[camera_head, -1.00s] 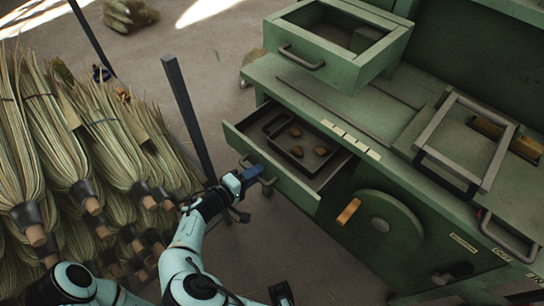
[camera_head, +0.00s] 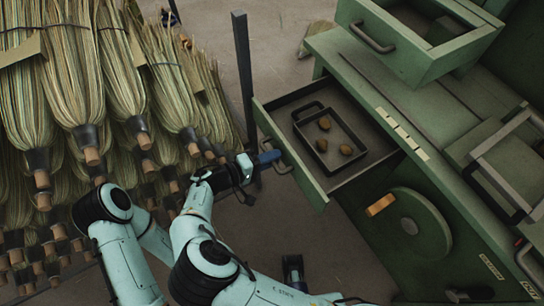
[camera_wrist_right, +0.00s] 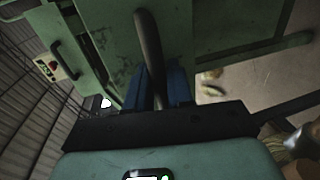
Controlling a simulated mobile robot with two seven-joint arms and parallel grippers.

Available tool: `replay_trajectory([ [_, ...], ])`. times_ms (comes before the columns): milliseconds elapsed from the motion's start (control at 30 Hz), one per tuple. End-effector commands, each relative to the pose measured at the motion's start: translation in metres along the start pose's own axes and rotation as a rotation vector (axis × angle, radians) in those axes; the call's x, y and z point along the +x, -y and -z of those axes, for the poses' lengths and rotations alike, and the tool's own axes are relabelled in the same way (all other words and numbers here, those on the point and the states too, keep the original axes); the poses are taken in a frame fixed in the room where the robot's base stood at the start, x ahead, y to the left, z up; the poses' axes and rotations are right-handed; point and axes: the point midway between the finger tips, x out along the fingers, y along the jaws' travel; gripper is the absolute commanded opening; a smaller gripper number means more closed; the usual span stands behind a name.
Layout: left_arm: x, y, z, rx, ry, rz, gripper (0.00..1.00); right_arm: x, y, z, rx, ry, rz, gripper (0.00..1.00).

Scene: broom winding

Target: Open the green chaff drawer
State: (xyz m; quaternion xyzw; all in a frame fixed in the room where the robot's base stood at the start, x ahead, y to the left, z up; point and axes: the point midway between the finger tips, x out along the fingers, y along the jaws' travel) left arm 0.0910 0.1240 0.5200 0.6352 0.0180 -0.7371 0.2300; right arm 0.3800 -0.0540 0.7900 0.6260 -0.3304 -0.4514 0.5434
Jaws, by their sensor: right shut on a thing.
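The green chaff drawer (camera_head: 292,160) is pulled out of the green cabinet, and its inside shows. A dark tray (camera_head: 352,130) with three brown lumps (camera_head: 324,123) lies in it. My right gripper (camera_head: 268,158), with blue fingers, is shut on the drawer's bar handle (camera_head: 283,167) at the front. In the right wrist view the handle (camera_wrist_right: 149,50) runs between the blue fingers (camera_wrist_right: 160,88).
A second green drawer box (camera_head: 408,50) sits on the cabinet top (camera_head: 385,75). A dark post (camera_head: 243,75) stands left of the open drawer. Bundled brooms (camera_head: 120,80) fill the left side. Bare floor (camera_head: 285,215) shows below the drawer front.

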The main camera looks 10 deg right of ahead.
Motion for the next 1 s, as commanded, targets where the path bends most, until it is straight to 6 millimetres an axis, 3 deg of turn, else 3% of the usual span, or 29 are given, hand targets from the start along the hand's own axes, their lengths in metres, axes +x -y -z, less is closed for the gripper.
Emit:
replay_trajectory([
  [33, 0.0, 0.0, 0.0, 0.0, 0.0, 0.0, 0.43, 0.0, -0.001, 0.0, 0.001, -0.001, 0.0, 0.28],
  [67, 0.0, 0.0, 0.0, 0.0, 0.0, 0.0, 0.43, 0.0, -0.001, 0.0, 0.001, -0.001, 0.0, 0.38],
  [433, 0.0, 0.0, 0.0, 0.0, 0.0, 0.0, 0.43, -0.005, 0.0, 0.001, 0.001, -0.002, 0.0, 0.38],
  [800, 0.0, 0.0, 0.0, 0.0, -0.001, 0.0, 0.43, -0.062, 0.0, 0.001, 0.001, -0.005, 0.001, 0.38],
  [1000, 0.0, 0.0, 0.0, 0.0, -0.001, 0.0, 0.43, -0.075, 0.0, 0.0, 0.001, -0.001, -0.001, 0.38],
])
